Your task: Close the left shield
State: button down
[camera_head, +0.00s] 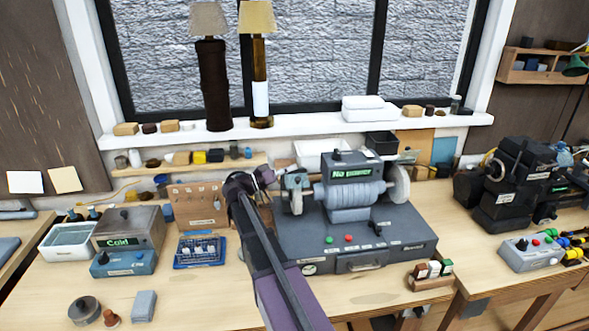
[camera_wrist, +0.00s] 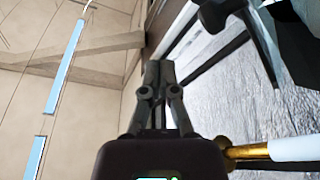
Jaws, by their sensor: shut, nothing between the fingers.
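A bench grinder (camera_head: 350,192) stands on a grey base box in the middle of the bench in the head view. Its left wheel (camera_head: 295,190) is partly hidden by my gripper. A flat shield-like plate (camera_head: 406,157) shows above its right wheel (camera_head: 398,184). The left shield cannot be told apart clearly from my gripper. My gripper (camera_head: 268,175) is at the upper left of the left wheel; contact cannot be told. In the wrist view my gripper (camera_wrist: 152,72) has its fingers together and empty, and no shield is clear there.
Two lamps, one dark (camera_head: 212,85) and one brass (camera_head: 260,85), stand on the windowsill behind my gripper. A pegged board (camera_head: 200,207) and a blue tray (camera_head: 200,251) are left of my arm. A dark machine (camera_head: 510,180) stands at the right.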

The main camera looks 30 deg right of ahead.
jog(key=w+b+v, duration=0.1)
jog(key=b+v, duration=0.1)
jog(key=v, duration=0.6)
jog(key=shift+w+f, duration=0.3)
jog(key=shift+w, duration=0.2)
jog(key=s+a+f+n+t+y, duration=0.2)
jog(key=s+f+n+y, duration=0.25)
jog(key=f, duration=0.35)
jog(key=s+a+f+n+t+y, duration=0.2)
jog(key=s+f+n+y, duration=0.3)
jog(key=f, duration=0.3)
jog(key=s+a+f+n+y, duration=0.2)
jog(key=s+a+y, duration=0.3)
jog(key=a, duration=0.3)
jog(key=s+a+f+n+t+y, duration=0.1)
jog(key=s+a+f+n+y, duration=0.2)
jog(key=s+a+f+y, duration=0.2)
jog(key=a, duration=0.3)
jog(key=shift+s, duration=0.2)
jog(key=shift+d+n+y, duration=0.1)
jog(key=shift+n+y, duration=0.15)
